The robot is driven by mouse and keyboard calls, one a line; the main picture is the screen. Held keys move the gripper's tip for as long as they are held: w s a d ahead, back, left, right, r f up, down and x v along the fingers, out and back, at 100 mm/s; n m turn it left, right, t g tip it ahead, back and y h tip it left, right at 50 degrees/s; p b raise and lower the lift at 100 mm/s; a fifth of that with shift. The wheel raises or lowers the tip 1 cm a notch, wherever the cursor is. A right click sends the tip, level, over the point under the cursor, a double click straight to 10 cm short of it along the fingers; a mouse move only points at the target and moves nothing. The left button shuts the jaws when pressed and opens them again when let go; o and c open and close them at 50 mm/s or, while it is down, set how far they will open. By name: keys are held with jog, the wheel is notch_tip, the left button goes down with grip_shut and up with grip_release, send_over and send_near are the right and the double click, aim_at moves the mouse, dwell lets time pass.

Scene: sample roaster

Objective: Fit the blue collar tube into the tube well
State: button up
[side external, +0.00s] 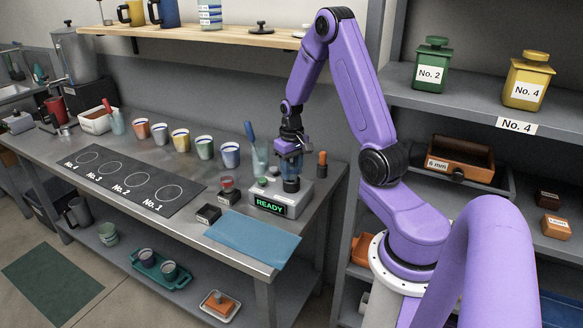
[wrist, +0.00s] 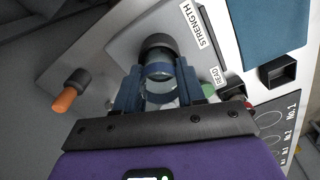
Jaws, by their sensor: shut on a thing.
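My gripper (side external: 290,152) is over the grey device (side external: 283,205) with the green READY display. In the wrist view its blue fingers (wrist: 159,76) are shut on either side of the clear tube (wrist: 160,86) with a blue collar (wrist: 159,69). The tube is upright in the side view, where its blue part (side external: 291,171) shows below the fingers. The dark round tube well (wrist: 158,43) is on the device, right at the tube's lower end. The tube is in line with it or close to it; I cannot tell how far it is inside.
An orange-handled tool (side external: 322,164) stands right of the device, and a glass with a blue-handled item (side external: 259,157) behind it. Small black boxes (side external: 208,214) and a blue mat (side external: 252,240) lie left and in front. Several cups (side external: 181,139) line the bench.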

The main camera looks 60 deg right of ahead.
jog(key=o, duration=1.3)
jog(key=shift+c, duration=0.2)
notch_tip(320, 180, up, 17)
jog(key=shift+r, duration=0.2)
jog(key=s+a+f+n, duration=0.15)
jog(key=a+n, duration=0.25)
jog(key=a, duration=0.6)
jog(key=s+a+n, duration=0.3)
jog(key=a+n, duration=0.1)
jog(key=a, duration=0.6)
jog(key=s+a+f+n, duration=0.1)
jog(key=s+a+n, duration=0.3)
jog(key=s, duration=0.5)
jog(key=s+a+f+n, duration=0.1)
jog(key=s+a+n, duration=0.3)
jog(key=s, duration=0.4)
jog(key=shift+s+a+f+n, duration=0.15)
jog(key=shift+s+n, duration=0.2)
jog(key=shift+n, duration=0.15)
